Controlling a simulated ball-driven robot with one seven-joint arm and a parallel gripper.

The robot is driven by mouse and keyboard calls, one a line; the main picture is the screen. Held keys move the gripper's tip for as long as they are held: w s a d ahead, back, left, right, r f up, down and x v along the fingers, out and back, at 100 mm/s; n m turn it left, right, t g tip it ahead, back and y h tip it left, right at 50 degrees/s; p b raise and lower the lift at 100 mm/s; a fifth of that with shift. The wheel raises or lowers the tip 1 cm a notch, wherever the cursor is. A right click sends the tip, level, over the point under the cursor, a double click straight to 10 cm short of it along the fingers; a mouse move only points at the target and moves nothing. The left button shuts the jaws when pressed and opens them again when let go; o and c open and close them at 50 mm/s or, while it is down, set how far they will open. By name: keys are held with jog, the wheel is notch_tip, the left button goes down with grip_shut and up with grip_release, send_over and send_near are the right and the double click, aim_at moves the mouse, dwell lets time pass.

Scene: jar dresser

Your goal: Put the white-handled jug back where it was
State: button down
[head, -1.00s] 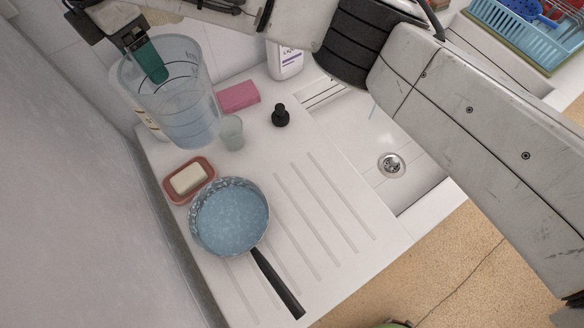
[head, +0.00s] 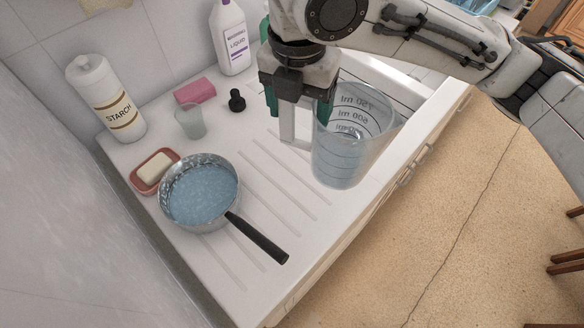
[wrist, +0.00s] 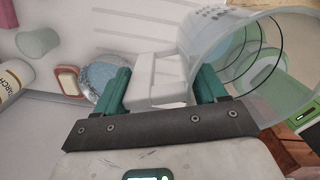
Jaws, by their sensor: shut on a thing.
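The clear measuring jug (head: 347,135) with dark volume marks hangs or stands near the front edge of the white draining board, close to the sink, in the head view. It looks roughly upright; I cannot tell whether its base touches the board. My gripper (head: 297,108) is left of the jug with its green fingers on the white handle (head: 288,131). In the wrist view, the handle (wrist: 158,68) lies between the fingers of my gripper (wrist: 163,88), and the jug (wrist: 238,55) is to the right.
A pan (head: 200,192) of bluish water sits on the draining board (head: 275,205), its black handle pointing front-right. Behind it are a soap dish (head: 140,184), small cup (head: 191,122), pink sponge (head: 195,90), black stopper (head: 236,101), starch bottle (head: 105,97) and liquid bottle (head: 230,40).

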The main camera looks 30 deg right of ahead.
jog(key=w+a+f+p, duration=0.1)
jog(key=w+a+f, duration=0.2)
jog(key=w+f, duration=1)
jog(key=shift+f, duration=0.25)
jog(key=shift+c, duration=0.4)
grip_release()
notch_tip(320, 180, up, 12)
jog(key=shift+s+a+r, duration=0.15)
jog(key=shift+a, duration=0.2)
